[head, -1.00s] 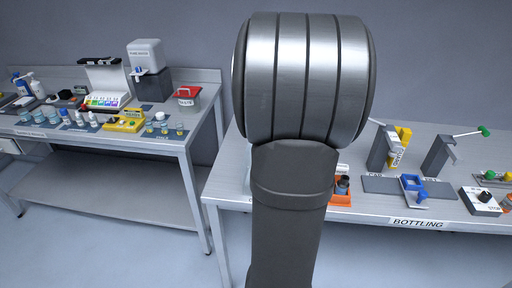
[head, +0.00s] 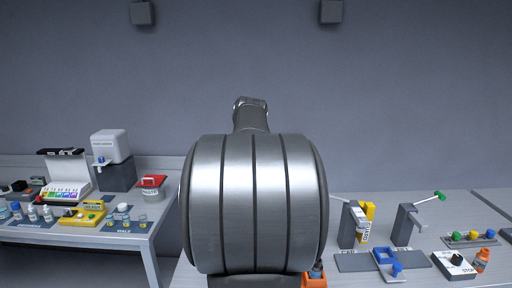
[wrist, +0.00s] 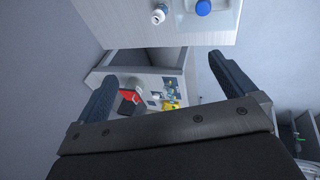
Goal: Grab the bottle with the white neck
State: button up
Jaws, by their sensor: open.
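My gripper (wrist: 162,68) is open in the wrist view, with nothing between its two dark fingers. A small white bottle or container (wrist: 159,14) stands on a pale tabletop beyond the fingers, apart from them. I cannot tell whether its neck is white. A dark-necked bottle sits in an orange holder (head: 315,281), partly hidden by my arm. The gripper itself does not show in the head view.
The right table holds a grey press (head: 349,225), a green-handled lever stand (head: 406,225), a blue fixture (head: 385,257) and a stop box (head: 454,265). The left table holds a red-lidded waste bin (head: 152,188) and a yellow device (head: 83,214). A blue round object (wrist: 203,8) is near the white bottle.

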jog(key=c, duration=0.9)
jog(key=shift+o, duration=0.2)
jog(key=w+a+f+g+h, duration=0.1)
jog(key=w+a+f+g, duration=0.15)
jog(key=w+f, duration=0.35)
jog(key=w+a+f+g+h, duration=0.1)
jog(key=w+a+f+g, duration=0.1)
jog(key=w+a+f, duration=0.4)
jog(key=shift+t, duration=0.25)
jog(key=f, duration=0.4)
jog(key=d+f, duration=0.1)
jog(key=f, duration=0.3)
jog(key=d+f, duration=0.1)
jog(key=f, duration=0.3)
jog(key=shift+s+f, duration=0.2)
jog(key=shift+s, duration=0.2)
jog(key=shift+w+f, duration=0.2)
jog(key=shift+f, duration=2.6)
